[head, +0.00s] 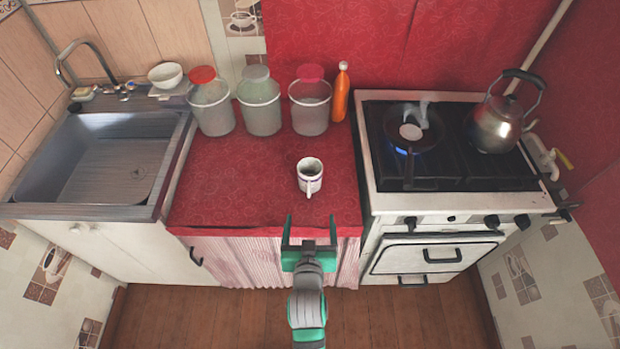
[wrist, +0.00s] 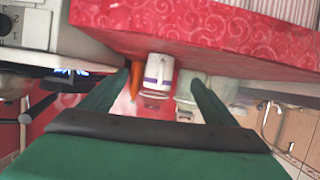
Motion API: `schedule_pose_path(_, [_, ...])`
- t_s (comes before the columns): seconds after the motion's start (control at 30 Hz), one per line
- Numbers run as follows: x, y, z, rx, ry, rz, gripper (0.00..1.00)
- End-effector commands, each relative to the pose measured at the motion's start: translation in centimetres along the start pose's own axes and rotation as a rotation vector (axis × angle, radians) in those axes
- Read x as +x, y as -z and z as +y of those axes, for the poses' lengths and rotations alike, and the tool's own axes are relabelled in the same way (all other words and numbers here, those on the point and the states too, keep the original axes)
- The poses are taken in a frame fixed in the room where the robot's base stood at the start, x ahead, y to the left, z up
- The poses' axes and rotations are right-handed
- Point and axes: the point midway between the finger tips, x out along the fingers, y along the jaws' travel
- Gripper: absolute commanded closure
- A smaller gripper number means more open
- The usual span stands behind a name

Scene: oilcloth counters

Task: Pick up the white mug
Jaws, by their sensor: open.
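The white mug (head: 310,174) stands upright on the red patterned counter (head: 240,185), with its handle towards the front and a dark band around it. My gripper (head: 311,228) is open and empty at the counter's front edge, in front of the mug and apart from it. In the wrist view, which appears upside down, the mug (wrist: 158,72) shows between the two fingers of my gripper (wrist: 162,82), farther off. Its purple band is visible there.
Several lidded jars, one being the middle jar (head: 259,103), and an orange bottle (head: 341,92) stand behind the mug. The stove, with a lit burner, pan (head: 404,157) and kettle (head: 494,124), is at right. The sink (head: 105,165) is at left. The counter around the mug is clear.

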Motion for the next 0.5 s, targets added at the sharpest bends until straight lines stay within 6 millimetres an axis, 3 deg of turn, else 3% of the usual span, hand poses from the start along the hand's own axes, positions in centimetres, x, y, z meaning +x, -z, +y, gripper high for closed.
schedule_pose_path(0.03, [1.3,1.6,-0.2,0.006,-0.003,0.003,0.18])
schedule_pose_path(0.2, [4.0,5.0,-0.5,0.026,-0.017,-0.018,0.18])
schedule_pose_path(0.5, [6.2,7.1,-0.8,0.043,-0.026,-0.037,0.18])
